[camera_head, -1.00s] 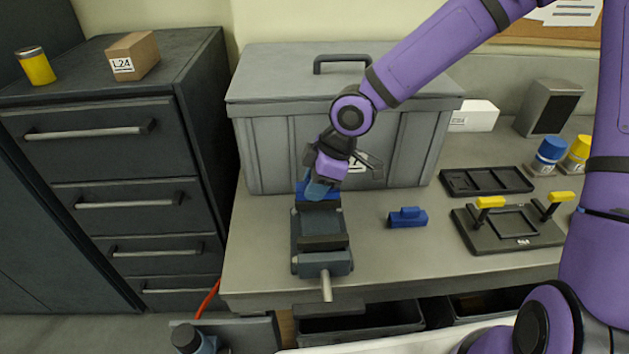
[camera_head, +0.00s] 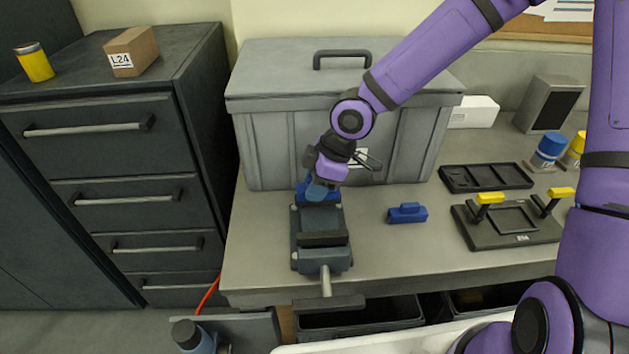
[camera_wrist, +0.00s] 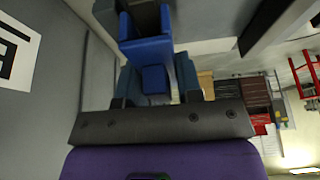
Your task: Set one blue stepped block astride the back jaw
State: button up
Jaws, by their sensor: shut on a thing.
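A dark blue-grey vise (camera_head: 320,262) stands on the bench, its screw handle toward the front. My gripper (camera_head: 318,190) is at the vise's back end, tilted down, and is shut on a blue stepped block (camera_head: 303,192). The block is at the back jaw; whether it rests on it or hovers just above is unclear, as my gripper hides part of the contact. In the wrist view the held block (camera_wrist: 150,50) shows its stepped blue faces between the fingers. A second blue stepped block (camera_head: 407,213) lies on the bench right of the vise.
A large grey lidded bin (camera_head: 280,150) stands close behind the vise. To the right are a black tray (camera_head: 486,178) and a black fixture with yellow-handled clamps (camera_head: 508,226). A dark drawer cabinet (camera_head: 110,190) stands left. Bench around the second block is clear.

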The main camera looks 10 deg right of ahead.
jog(key=shift+f, duration=0.65)
dwell(1.4)
jog(key=o, duration=1)
jog(key=shift+v, duration=5.5)
